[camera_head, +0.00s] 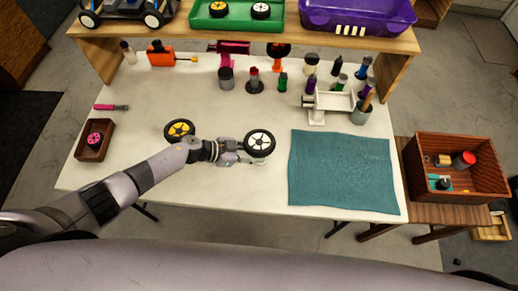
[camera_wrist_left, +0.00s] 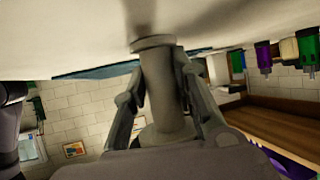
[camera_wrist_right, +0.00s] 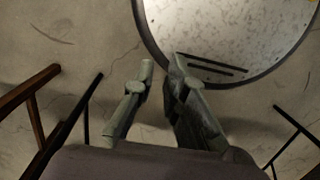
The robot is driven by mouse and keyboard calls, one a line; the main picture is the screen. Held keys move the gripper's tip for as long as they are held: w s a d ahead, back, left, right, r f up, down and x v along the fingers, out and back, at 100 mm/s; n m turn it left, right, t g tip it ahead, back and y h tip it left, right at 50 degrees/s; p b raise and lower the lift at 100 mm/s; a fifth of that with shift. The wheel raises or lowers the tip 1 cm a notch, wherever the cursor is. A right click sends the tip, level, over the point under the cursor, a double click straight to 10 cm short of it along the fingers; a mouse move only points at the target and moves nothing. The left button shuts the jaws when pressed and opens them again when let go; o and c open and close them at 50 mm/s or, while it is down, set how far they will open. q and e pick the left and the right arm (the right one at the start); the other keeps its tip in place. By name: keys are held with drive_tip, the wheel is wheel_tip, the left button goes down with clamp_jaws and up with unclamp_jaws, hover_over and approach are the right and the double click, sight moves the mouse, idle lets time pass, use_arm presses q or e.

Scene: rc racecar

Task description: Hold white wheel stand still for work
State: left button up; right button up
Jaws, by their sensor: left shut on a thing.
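The white wheel stand (camera_head: 261,162) is on the white table, mostly hidden under a black tyre with a white hub (camera_head: 259,142). My left gripper (camera_head: 236,152) reaches it from the left, just below the wheel. In the left wrist view, the fingers of my left gripper (camera_wrist_left: 160,80) are shut around the stand's pale round post (camera_wrist_left: 162,92), one on each side. That view is upside down, and the post meets the pale surface at the top. My right gripper (camera_wrist_right: 162,68) shows only in its wrist view, over the floor, with its fingers apart and nothing between them.
A yellow-hub wheel (camera_head: 179,130) lies left of the stand, beside my left arm. A teal mat (camera_head: 343,172) lies to the right. Bottles and tools line the back, below a wooden shelf (camera_head: 290,44). A wooden crate (camera_head: 462,146) stands right of the table.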

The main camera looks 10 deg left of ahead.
drive_tip(key=w+a+r+g, duration=0.1)
drive_tip(key=a+r, duration=0.1)
drive_tip(key=w+a+r+m+g, duration=0.1)
drive_tip(key=w+a+r, duration=0.1)
drive_tip(key=w+a+r+g, duration=0.1)
drive_tip(key=a+r, duration=0.1)
drive_tip(key=r, duration=0.1)
drive_tip(key=shift+w+a+y, duration=0.25)
drive_tip(key=shift+a+y, duration=0.05)
drive_tip(key=shift+a, duration=0.05)
clamp_jaws()
drive_tip(key=a+r+g+h, duration=0.1)
drive_tip(key=a+r+g, duration=0.25)
drive_tip(key=r, duration=0.65)
drive_tip(key=shift+n+t+y, duration=0.25)
drive_tip(key=shift+n+y, duration=0.15)
drive_tip(key=shift+n, duration=0.1)
drive_tip(key=w+r, duration=0.3)
drive_tip(key=w, duration=0.1)
drive_tip(key=w+r, duration=0.4)
drive_tip(key=w+a+r, duration=0.1)
drive_tip(key=w+r, duration=0.2)
drive_tip(key=w, duration=0.1)
drive_tip(key=shift+r, duration=0.3)
drive_tip(key=t+h, duration=0.1)
drive_tip(key=t, duration=0.7)
approach(259, 151)
drive_tip(key=shift+s+r, duration=0.25)
drive_tip(key=shift+r, duration=0.05)
drive_tip(key=shift+f, duration=0.15)
